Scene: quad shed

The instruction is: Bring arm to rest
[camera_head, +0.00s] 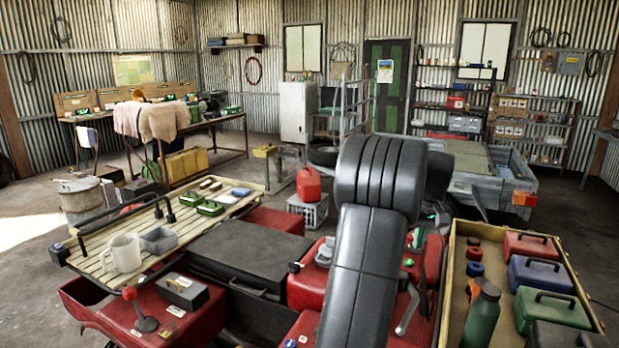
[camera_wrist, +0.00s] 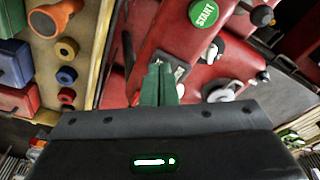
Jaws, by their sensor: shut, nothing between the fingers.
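My gripper (camera_wrist: 159,80) shows in the wrist view with its two green fingers pressed together and nothing between them. Its dark body with a lit green strip fills the bottom of that view. The fingers stand over the red bodywork (camera_wrist: 210,65) of a quad, close to a small metal part; I cannot tell whether they touch it. A round green START button (camera_wrist: 203,13) lies beyond the fingers. In the head view my dark arm stands bent in the foreground over the red quad (camera_head: 312,284), and I cannot make out the gripper clearly there.
A wooden tray (camera_head: 449,275) with a green bottle (camera_head: 482,318) and several toolboxes is right of my arm. A red jerrycan (camera_head: 309,184) stands behind. Open floor (camera_head: 585,235) shows at right.

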